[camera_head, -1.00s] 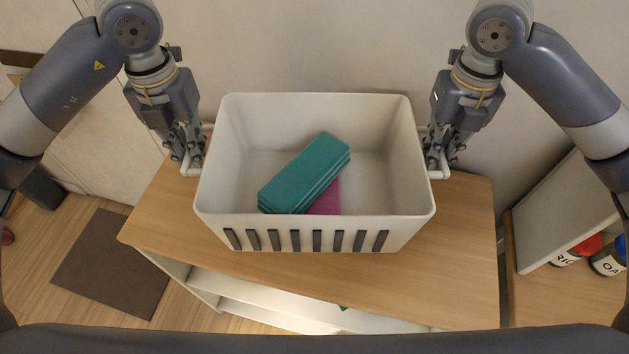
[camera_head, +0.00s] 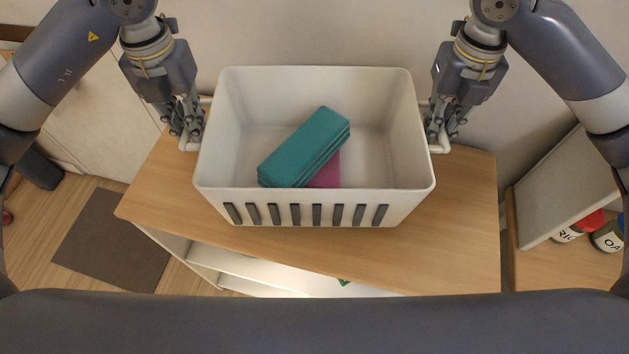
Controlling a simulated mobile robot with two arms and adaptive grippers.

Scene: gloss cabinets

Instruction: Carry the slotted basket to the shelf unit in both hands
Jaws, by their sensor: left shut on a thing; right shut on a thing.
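The white slotted basket (camera_head: 210,150) is in the middle of the head view, upright over the wooden top of the shelf unit (camera_head: 462,215). A folded teal cloth (camera_head: 305,147) and a pink item (camera_head: 326,175) lie inside it. My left gripper (camera_head: 190,143) is shut on the handle at the basket's left side. My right gripper (camera_head: 437,143) is shut on the handle at its right side. The basket hides the middle of the top, and I cannot tell whether its bottom touches the wood.
White shelves (camera_head: 270,273) show below the top's front edge. At the right, an open-fronted cabinet (camera_head: 565,195) holds jars with a red lid (camera_head: 592,221) and a dark lid (camera_head: 619,222). A dark mat (camera_head: 112,240) lies on the floor at the left. A wall stands behind.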

